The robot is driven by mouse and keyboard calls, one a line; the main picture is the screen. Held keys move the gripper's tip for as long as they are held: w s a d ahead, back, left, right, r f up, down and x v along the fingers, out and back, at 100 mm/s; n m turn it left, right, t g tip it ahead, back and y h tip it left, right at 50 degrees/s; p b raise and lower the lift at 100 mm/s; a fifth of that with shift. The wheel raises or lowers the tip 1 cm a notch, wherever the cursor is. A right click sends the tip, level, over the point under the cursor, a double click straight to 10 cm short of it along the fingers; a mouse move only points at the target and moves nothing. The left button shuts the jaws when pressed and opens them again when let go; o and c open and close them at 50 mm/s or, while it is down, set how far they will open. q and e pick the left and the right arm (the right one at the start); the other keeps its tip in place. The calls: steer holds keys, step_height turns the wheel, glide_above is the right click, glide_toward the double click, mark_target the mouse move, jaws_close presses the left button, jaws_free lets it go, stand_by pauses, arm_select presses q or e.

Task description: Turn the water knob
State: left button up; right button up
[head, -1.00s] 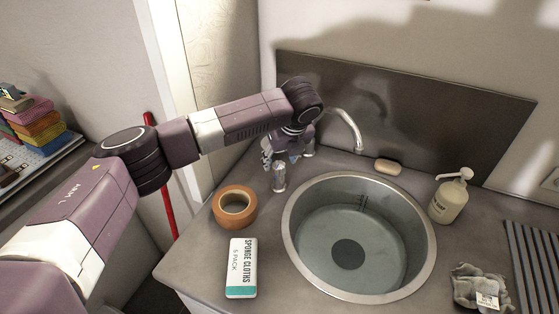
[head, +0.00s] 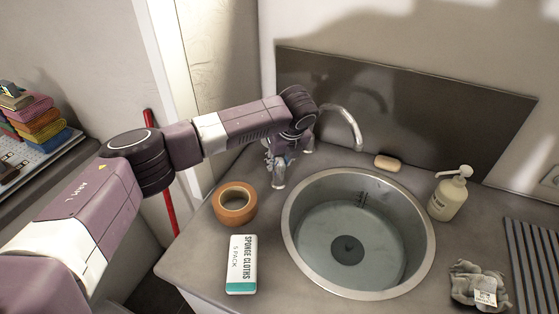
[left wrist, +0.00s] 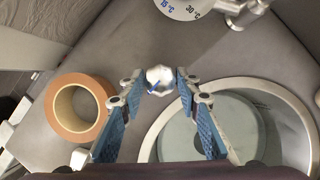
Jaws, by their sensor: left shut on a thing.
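The water knob (left wrist: 158,78) is a small silver top with a blue mark, between my left fingertips in the left wrist view. In the head view a chrome post (head: 278,178) stands under my left gripper (head: 279,155), left of the curved chrome faucet (head: 345,113). My left gripper (left wrist: 158,82) points down from above and is shut on the knob, with a blue-padded finger on each side. My left wrist hides part of the faucet's base in the head view. My right gripper is not in view.
The round metal sink (head: 290,240) is right of the knob. An orange tape roll (head: 234,204) and a sponge cloths box (head: 241,265) lie on the counter at left. A soap bar (head: 387,163) and pump bottle (head: 449,194) stand behind and right of the sink.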

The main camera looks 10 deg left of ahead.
arm_select(q)
steer(key=shift+d+r+n+p, duration=0.1)
steer(key=shift+r+n+p, duration=0.15)
steer(key=shift+n+p, duration=0.4)
steer(key=shift+f+n+g+y+p, duration=0.15)
steer(key=shift+n+g+y+p, duration=0.2)
steer(key=shift+n+p, duration=0.2)
steer(key=o, duration=1.2)
steer(key=shift+c, duration=0.2)
steer(key=v, duration=1.2)
